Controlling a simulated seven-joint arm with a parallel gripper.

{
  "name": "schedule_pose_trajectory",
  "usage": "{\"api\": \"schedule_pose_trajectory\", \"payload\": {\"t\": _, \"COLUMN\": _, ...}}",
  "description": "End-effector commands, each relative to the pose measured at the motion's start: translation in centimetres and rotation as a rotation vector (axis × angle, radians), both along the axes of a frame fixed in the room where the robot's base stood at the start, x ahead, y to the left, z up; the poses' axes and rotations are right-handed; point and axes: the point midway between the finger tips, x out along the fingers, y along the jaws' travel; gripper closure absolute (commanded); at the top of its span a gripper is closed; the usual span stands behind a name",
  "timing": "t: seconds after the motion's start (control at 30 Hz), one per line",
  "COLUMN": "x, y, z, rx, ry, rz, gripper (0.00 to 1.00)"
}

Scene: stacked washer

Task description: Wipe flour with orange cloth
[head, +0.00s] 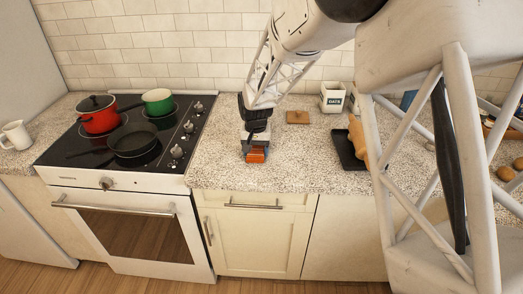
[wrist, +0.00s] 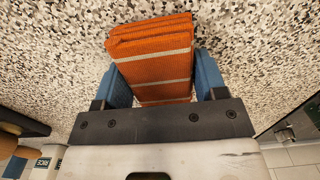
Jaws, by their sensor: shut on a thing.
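The orange cloth (head: 256,155) is folded, with pale stripes, and sits low at the speckled counter between the stove and the dark tray. My gripper (head: 254,150) points down over it and is shut on it. In the wrist view, the cloth (wrist: 152,60) lies between the two blue fingers of my gripper (wrist: 160,80) and sticks out past their tips. I cannot tell whether the cloth touches the counter. I cannot make out flour against the speckled counter.
The stove (head: 130,140) with red and green pots and a dark pan stands left. A dark tray (head: 347,150) with a rolling pin (head: 358,140) lies right. The counter (head: 300,170) near my gripper is clear.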

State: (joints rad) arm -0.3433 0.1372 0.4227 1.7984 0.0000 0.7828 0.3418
Motion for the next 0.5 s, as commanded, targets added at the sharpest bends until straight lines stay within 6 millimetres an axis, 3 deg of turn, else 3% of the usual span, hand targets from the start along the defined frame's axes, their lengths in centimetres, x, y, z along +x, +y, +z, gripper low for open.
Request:
{"api": "schedule_pose_trajectory", "payload": {"t": 0.13, "x": -0.1, "y": 0.8, "z": 0.0, "rx": 0.000, "ry": 0.001, "rz": 0.000, "gripper": 0.57}}
{"api": "schedule_pose_trajectory", "payload": {"t": 0.5, "x": -0.1, "y": -2.1, "z": 0.0, "rx": -0.001, "ry": 0.002, "rz": -0.002, "gripper": 0.57}}
